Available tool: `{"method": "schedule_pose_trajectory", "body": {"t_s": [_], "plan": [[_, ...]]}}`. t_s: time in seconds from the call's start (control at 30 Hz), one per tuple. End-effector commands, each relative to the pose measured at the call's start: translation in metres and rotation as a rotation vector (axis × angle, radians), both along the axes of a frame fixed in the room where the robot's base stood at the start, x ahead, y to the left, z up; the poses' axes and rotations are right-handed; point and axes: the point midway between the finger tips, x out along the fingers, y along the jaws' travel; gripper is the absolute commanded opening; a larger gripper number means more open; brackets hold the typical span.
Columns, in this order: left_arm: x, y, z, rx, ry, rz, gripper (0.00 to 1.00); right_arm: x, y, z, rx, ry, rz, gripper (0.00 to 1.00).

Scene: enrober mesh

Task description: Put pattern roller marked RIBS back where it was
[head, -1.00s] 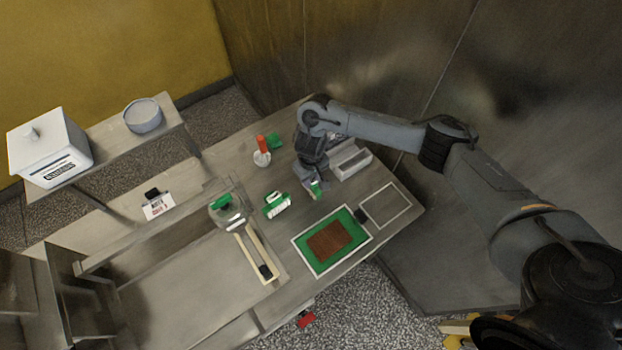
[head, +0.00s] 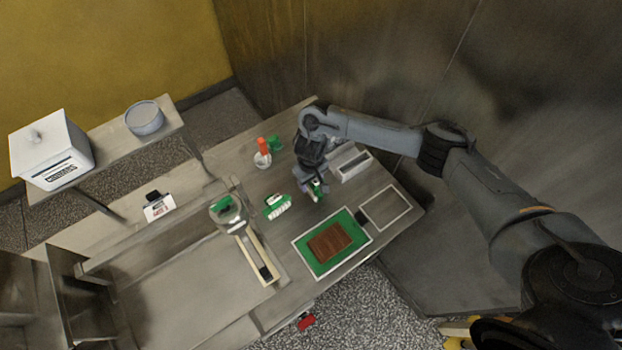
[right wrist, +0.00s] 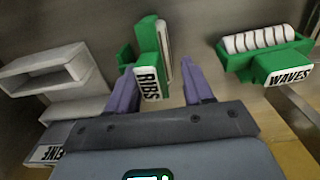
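The RIBS pattern roller (right wrist: 151,82) is green with a white label. It appears between the fingers of my right gripper (right wrist: 158,68) in the right wrist view. The fingers are apart. The left finger is close beside the labelled handle, and a gap shows between the label and the right finger. In the head view the RIBS roller (head: 318,192) is small and partly hidden under my right gripper (head: 313,184), beside the pale holder. The green WAVES roller (right wrist: 268,52) lies to the right in the wrist view. My left gripper is not in view.
A pale open box-like holder (right wrist: 45,70) stands left of the RIBS roller in the wrist view. In the head view, a green mat (head: 306,262) with a brown slab (head: 328,242) lies in front. An orange-handled tool (head: 262,152) stands behind on the table.

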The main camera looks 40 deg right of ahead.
Motion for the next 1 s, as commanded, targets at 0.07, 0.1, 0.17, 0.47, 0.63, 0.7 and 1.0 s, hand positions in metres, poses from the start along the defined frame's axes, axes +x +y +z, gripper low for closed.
{"method": "schedule_pose_trajectory", "body": {"t_s": [0.07,0.1,0.17,0.47,0.63,0.7,1.0], "plan": [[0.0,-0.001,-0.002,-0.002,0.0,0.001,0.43,-0.005,-0.003,-0.009,-0.007,0.011,-0.003,0.53],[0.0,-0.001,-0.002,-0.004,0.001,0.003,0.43,-0.005,-0.003,-0.009,-0.007,0.011,-0.003,0.53],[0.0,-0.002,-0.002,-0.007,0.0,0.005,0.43,-0.005,-0.003,-0.009,-0.007,0.011,-0.003,0.53],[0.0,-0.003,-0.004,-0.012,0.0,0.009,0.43,-0.004,-0.003,0.004,-0.005,0.008,-0.001,0.53],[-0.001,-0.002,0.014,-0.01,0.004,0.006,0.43,-0.002,-0.002,0.04,-0.004,0.004,0.0,0.53],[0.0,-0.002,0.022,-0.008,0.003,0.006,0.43,-0.001,-0.002,0.055,-0.005,0.002,0.001,0.53],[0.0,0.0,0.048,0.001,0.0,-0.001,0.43,-0.001,-0.001,0.108,-0.003,0.002,0.0,0.53]]}}
